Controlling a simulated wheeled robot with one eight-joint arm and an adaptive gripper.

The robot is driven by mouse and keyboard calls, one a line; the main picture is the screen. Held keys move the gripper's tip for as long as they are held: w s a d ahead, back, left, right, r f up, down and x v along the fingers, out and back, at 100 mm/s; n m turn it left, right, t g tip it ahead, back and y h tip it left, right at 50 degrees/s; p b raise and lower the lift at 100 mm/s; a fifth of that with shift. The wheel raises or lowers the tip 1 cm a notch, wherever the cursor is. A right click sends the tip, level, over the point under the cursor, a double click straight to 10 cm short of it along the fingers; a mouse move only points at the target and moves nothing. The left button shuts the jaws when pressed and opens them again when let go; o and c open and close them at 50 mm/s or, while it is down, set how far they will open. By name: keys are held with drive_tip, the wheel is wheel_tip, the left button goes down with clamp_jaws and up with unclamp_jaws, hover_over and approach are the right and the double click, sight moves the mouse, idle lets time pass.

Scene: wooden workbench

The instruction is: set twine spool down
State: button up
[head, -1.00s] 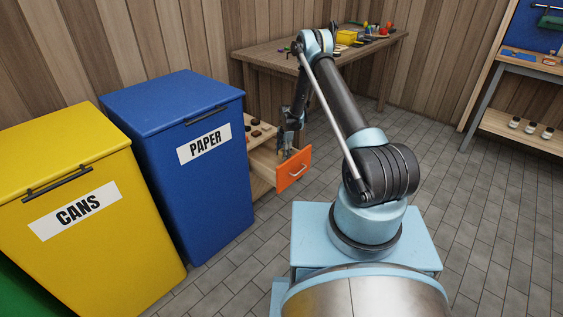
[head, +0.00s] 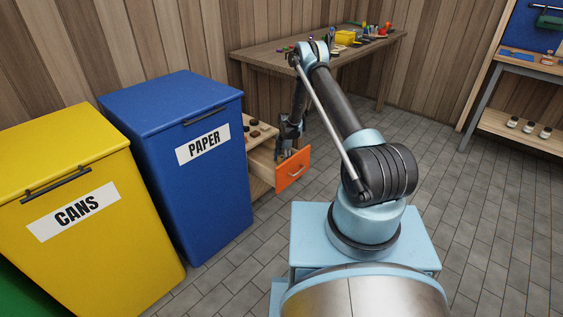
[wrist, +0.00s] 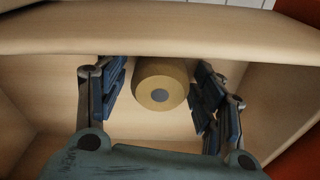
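The twine spool (wrist: 161,82) is a tan roll with a grey core, seen end-on in the wrist view. It is inside the open drawer, which has pale wooden walls (wrist: 160,30) and an orange front (head: 293,168). My gripper (wrist: 160,98) is open, with one blue-padded finger on each side of the spool and narrow gaps showing between pads and spool. In the head view my gripper (head: 283,152) reaches down into the drawer, and the spool cannot be made out there.
The blue PAPER bin (head: 205,195) stands left of the drawer, with the yellow CANS bin (head: 110,245) beyond it. A shelf with dark round items (head: 254,133) is behind the drawer. The workbench (head: 265,52) at the back carries tools and a yellow box (head: 345,38).

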idle(0.3)
wheel_tip(320, 180, up, 12)
drive_tip(key=w+d, duration=0.1)
idle(0.5)
drive_tip(key=s+d+r+m, duration=0.3)
drive_tip(key=s+d+r, duration=0.1)
drive_tip(key=r, duration=0.6)
drive_tip(key=s+d+r+m+t, duration=0.1)
drive_tip(key=s+d+r+m, duration=0.25)
drive_tip(key=r, duration=0.65)
drive_tip(key=s+d+r+m, duration=0.3)
drive_tip(key=s+d+r, duration=0.1)
drive_tip(key=r, duration=0.6)
drive_tip(key=s+d+r+m+t, duration=0.1)
drive_tip(key=s+d+r+m, duration=0.3)
drive_tip(key=s, duration=0.3)
drive_tip(key=s+d+r+m, duration=0.2)
drive_tip(key=s+d+r, duration=0.1)
drive_tip(key=s+r, duration=0.4)
drive_tip(key=s+d+f+m, duration=0.2)
drive_tip(key=s+m, duration=0.1)
drive_tip(key=s, duration=0.6)
drive_tip(key=s+d+f+m, duration=0.2)
drive_tip(key=s+m, duration=0.2)
drive_tip(key=s, duration=0.6)
drive_tip(key=s+d+f+m+t+h, duration=0.1)
drive_tip(key=s+d+f+m, duration=0.2)
drive_tip(key=s, duration=0.6)
drive_tip(key=shift+s, duration=0.35)
